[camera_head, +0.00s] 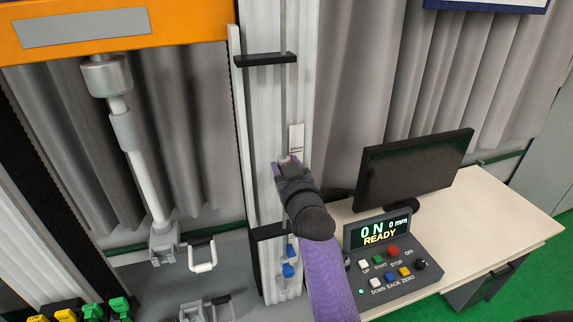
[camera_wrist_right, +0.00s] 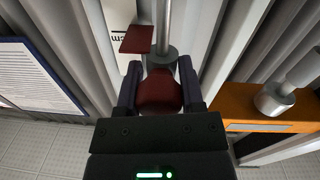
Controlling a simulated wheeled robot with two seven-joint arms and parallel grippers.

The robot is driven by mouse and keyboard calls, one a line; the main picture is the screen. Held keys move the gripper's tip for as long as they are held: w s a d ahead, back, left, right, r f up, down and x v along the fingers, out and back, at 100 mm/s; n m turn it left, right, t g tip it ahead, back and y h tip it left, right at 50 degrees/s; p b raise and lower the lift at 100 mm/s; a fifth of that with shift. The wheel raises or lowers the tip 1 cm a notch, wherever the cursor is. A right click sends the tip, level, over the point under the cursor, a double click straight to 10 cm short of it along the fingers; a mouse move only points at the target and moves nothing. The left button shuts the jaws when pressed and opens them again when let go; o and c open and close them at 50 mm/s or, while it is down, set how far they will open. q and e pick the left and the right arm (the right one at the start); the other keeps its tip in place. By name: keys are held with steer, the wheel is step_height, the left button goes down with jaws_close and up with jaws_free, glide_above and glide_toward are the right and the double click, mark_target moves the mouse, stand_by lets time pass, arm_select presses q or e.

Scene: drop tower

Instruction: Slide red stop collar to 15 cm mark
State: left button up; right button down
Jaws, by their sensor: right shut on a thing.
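The red stop collar (camera_wrist_right: 160,92) shows in the right wrist view between the two dark fingers of my right gripper (camera_wrist_right: 160,90), which is shut on it. The collar sits at a thin metal rod (camera_wrist_right: 164,22), with a grey ring beside it. A flat red tab (camera_wrist_right: 138,39) sticks out near the rod, over a white plate with dark lettering. In the head view my right gripper (camera_head: 288,165) is at the vertical rod (camera_head: 283,105), just below the small white plate (camera_head: 297,137), and hides the collar. I cannot read any 15 cm mark. My left gripper is not in view.
A black bracket (camera_head: 265,60) crosses the column above, and blue knobs (camera_head: 289,260) sit below. A monitor (camera_head: 412,168) and control box (camera_head: 392,262), reading 0 N, 0 mm, READY, stand on the desk at right. The orange crosshead (camera_head: 180,27) and its grip hang at left.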

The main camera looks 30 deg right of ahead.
step_height(320, 180, down, 4)
steer(key=shift+r+b, duration=0.2)
steer(key=shift+b, duration=0.6)
steer(key=shift+c, duration=1.2)
jaws_free()
steer(key=v, duration=1)
